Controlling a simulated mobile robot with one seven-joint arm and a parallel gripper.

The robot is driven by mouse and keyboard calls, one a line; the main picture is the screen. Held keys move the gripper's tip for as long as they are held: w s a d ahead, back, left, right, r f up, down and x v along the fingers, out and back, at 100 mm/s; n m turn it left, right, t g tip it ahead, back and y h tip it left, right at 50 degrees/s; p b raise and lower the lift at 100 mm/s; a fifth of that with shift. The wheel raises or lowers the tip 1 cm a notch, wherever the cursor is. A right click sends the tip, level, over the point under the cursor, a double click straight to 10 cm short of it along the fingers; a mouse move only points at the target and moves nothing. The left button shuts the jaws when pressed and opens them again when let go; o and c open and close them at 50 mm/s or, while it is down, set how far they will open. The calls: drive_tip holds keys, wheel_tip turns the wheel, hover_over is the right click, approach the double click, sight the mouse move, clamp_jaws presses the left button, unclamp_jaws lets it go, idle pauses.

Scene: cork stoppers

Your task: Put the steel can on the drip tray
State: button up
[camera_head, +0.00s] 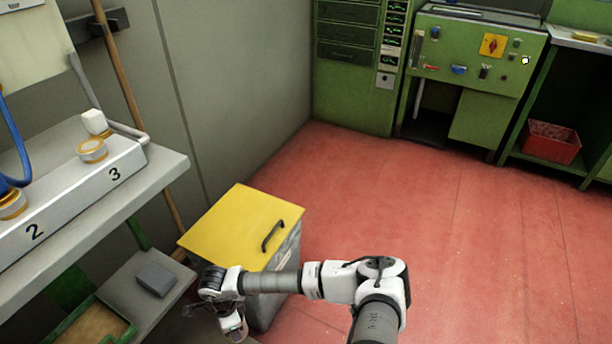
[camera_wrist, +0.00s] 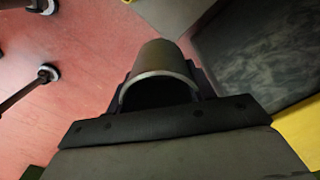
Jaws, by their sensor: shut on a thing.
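The steel can (camera_wrist: 160,60) is a grey metal cylinder with an open, dark mouth toward the camera in the wrist view. My gripper (camera_wrist: 161,88) is shut around it, with a dark finger on either side. In the head view my gripper (camera_head: 236,328) hangs low at the bottom edge, left of my arm and in front of the yellow-lidded bin; the can is hardly visible there. A green-rimmed tray (camera_head: 122,322) with a tan inside lies at the lower left, apart from the gripper. I cannot tell whether it is the drip tray.
The bin's yellow lid (camera_head: 235,222) has a black handle. A grey block (camera_head: 156,279) lies on a low grey shelf (camera_head: 120,283). Above it, a grey bench (camera_head: 165,168) carries a numbered holder (camera_head: 75,190) with rolls. The red floor (camera_head: 450,240) at right is open.

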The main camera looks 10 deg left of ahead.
drive_tip(key=w+d+r+n+p, duration=0.3)
drive_tip(key=w+d, duration=0.5)
drive_tip(key=d, duration=0.6)
drive_tip(key=w+d+r+n+p, duration=0.2)
drive_tip(key=w+d+r+n, duration=0.3)
drive_tip(key=d, duration=0.8)
drive_tip(key=w+n, duration=0.2)
drive_tip(key=w, duration=0.1)
drive_tip(key=shift+w+d+p, duration=0.35)
drive_tip(key=shift+w+p, duration=0.05)
